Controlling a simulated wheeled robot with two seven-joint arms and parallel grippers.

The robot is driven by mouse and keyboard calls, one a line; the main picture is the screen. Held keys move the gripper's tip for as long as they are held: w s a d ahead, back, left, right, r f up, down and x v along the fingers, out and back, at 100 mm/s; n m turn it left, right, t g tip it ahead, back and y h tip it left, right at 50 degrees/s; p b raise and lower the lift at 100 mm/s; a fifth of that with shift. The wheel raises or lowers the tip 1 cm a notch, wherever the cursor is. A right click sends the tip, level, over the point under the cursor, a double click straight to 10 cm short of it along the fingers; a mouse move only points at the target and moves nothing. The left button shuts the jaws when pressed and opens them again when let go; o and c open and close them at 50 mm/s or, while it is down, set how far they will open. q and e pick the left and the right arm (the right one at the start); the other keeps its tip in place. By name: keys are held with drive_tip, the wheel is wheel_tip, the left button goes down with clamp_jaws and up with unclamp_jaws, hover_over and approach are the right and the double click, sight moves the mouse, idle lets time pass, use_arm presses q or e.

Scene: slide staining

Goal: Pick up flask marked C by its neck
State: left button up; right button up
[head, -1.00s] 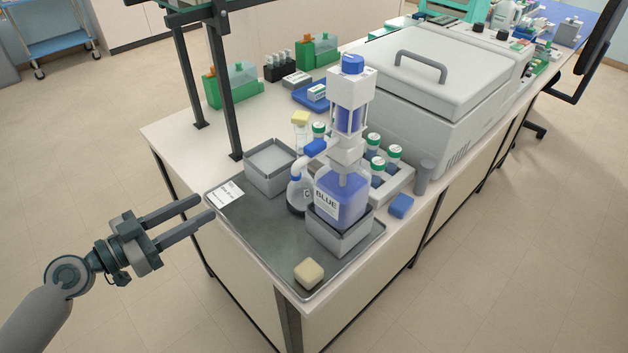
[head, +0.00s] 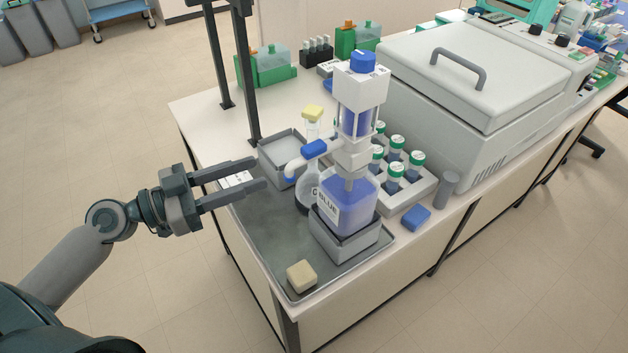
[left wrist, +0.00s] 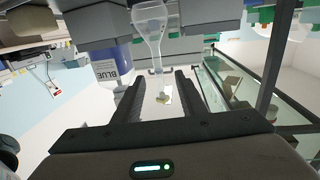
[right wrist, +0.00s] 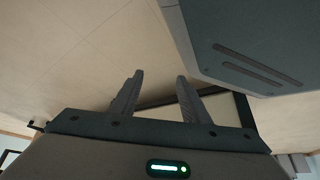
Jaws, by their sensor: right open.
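The flask marked C (head: 306,190) is a clear flask with dark contents on the grey tray (head: 262,235), left of the bottle labelled BLUE (head: 350,205). The bottle's white spout hides part of its upper part in the head view. In the left wrist view a clear flask (left wrist: 153,25) appears upside down, its neck near the gap between my fingertips. My left gripper (head: 262,174) is open and empty, left of the flask, fingers pointing towards it. My right gripper (right wrist: 160,78) is open and empty, with floor behind it.
A rack (head: 425,190) of green-capped bottles is to the right. A beige block (head: 301,276) lies at the tray's front. A dark stand (head: 245,75) rises at the back left.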

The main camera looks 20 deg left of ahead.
sight(306, 171)
use_arm(q)
drive_tip(key=p+x, duration=0.8)
drive_tip(key=x, duration=0.3)
drive_tip(key=shift+w+d+r+p, duration=0.15)
drive_tip(key=shift+w+d+p, duration=0.1)
drive_tip(key=shift+p, duration=0.1)
drive_tip(key=shift+w+d, duration=0.2)
drive_tip(key=shift+d, duration=0.05)
use_arm(e)
drive_tip(key=s+d+r+g, duration=0.1)
drive_tip(key=s+d+g, duration=0.1)
drive_tip(key=s, duration=0.6)
drive_tip(key=s+d+r+g+h, duration=0.1)
drive_tip(key=s+d+g, duration=0.1)
drive_tip(key=s+d, duration=0.3)
drive_tip(key=s, duration=0.4)
drive_tip(key=shift+g+h, duration=0.3)
drive_tip(key=shift+g, duration=0.1)
drive_tip(key=shift+a, duration=0.1)
